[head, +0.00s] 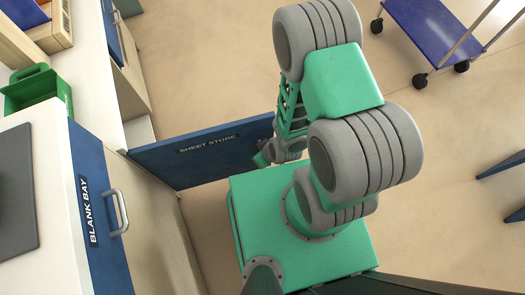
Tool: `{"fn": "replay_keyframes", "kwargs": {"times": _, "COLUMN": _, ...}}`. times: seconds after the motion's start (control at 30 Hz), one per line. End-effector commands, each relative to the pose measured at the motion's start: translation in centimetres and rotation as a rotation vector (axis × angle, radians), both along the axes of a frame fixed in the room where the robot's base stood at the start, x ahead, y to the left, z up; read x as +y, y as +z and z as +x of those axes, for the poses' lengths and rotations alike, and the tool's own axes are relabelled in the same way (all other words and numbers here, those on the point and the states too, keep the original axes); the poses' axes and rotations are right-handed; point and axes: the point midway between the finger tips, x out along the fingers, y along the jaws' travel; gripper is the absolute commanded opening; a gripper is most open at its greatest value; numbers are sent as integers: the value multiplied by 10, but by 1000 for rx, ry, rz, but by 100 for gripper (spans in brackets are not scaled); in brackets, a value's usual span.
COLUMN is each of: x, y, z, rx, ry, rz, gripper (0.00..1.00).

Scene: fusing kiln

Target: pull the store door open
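The store door (205,158) is a blue panel with white "SHEET STORE" lettering. It stands swung out from the light cabinets at the left, roughly square to their front. Its far end reaches close to my gripper (265,155), at the end of my green and grey arm. The gripper is small here and partly hidden by the arm, so I cannot tell whether its fingers are open or shut, or whether it touches the door. The door's handle is not visible.
A blue front marked "BLANK BAY" (88,212) with a grey bar handle (118,212) is at lower left. A green container (38,90) sits on the counter. A blue cart (432,28) stands at upper right. Open floor lies beyond the door.

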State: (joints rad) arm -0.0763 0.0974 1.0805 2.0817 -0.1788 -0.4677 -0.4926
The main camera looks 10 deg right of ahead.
Motion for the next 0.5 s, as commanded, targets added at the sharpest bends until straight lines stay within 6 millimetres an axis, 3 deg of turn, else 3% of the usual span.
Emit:
{"fn": "replay_keyframes", "kwargs": {"times": 0.33, "x": 2, "y": 0, "z": 1, "rx": -1, "ry": -7, "rz": 13, "gripper": 0}}
{"fn": "replay_keyframes", "kwargs": {"times": 0.37, "x": 1, "y": 0, "z": 1, "rx": -1, "ry": -7, "rz": 13, "gripper": 12}}
{"fn": "replay_keyframes", "kwargs": {"times": 0.5, "x": 0, "y": 0, "z": 1, "rx": -1, "ry": -10, "rz": 10, "gripper": 23}}
